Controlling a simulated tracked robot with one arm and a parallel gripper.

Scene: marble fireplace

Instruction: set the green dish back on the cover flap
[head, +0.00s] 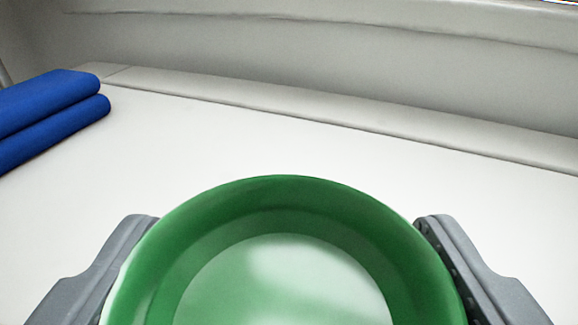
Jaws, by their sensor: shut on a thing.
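The green dish (280,205) is at the bottom middle of the head view, round with a wide rim and a paler, shiny centre. Its near part is cut off by the lower edge of the picture. My gripper (285,222) has one grey finger on each side of the dish and is shut on it. White surface shows beyond the dish; whether the dish touches it or hangs above it, I cannot tell. I cannot make out a separate cover flap; the white surface (270,135) may be part of it.
A folded blue cloth or cushion (50,110) lies at the left edge. A pale raised ledge (330,112) runs across the back, with a grey-white wall (350,65) behind it. The white surface between the dish and the ledge is clear.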

